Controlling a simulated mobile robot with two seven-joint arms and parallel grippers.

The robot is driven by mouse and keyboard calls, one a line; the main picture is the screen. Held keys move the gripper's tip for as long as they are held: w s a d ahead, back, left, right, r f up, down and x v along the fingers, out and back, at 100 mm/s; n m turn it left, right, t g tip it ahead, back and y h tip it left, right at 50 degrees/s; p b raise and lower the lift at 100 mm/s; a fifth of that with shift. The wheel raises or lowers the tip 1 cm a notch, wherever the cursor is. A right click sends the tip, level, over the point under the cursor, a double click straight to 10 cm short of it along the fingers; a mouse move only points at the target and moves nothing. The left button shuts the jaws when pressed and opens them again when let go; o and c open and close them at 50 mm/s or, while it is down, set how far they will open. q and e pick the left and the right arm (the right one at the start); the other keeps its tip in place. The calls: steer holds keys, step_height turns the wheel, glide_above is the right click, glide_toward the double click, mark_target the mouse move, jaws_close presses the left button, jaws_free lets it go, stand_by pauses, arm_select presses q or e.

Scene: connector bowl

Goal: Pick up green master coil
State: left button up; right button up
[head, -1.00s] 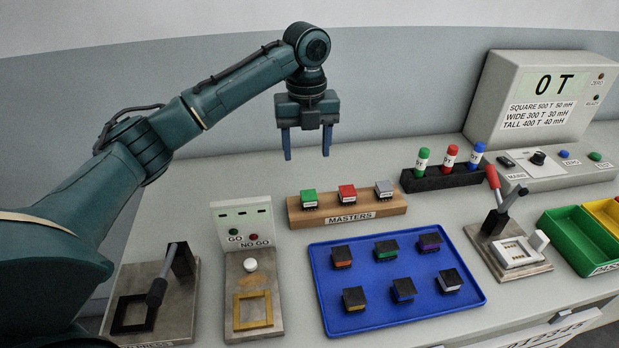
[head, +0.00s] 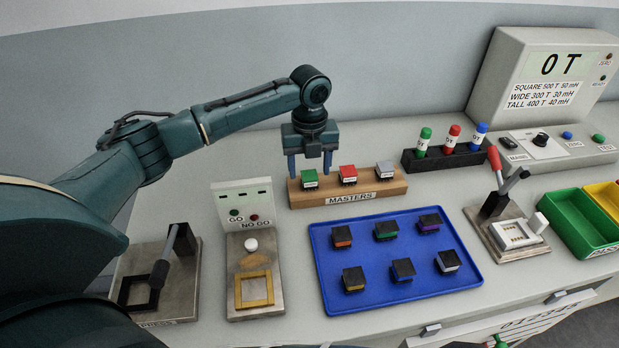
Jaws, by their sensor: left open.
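The green master coil (head: 310,179) sits at the left end of the wooden block marked MASTERS (head: 351,198). A red coil (head: 348,174) and a grey coil (head: 385,170) sit to its right on the same block. My left gripper (head: 310,172) is open, pointing down, with its two fingers on either side of the green coil in the picture. Its fingertips are near the coil's height; I cannot tell whether they touch it. My right gripper is not in view.
A blue tray (head: 472,277) with several dark coils lies in front of the block. The GO/NO GO fixture (head: 242,197) stands close on the left. A black rack (head: 444,160) with green, red and blue cylinders stands behind right. A grey readout box (head: 500,60) is at the back right.

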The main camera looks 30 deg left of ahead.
arm_select(q)
steer(key=shift+f, duration=0.9)
steer(key=c, duration=1.1)
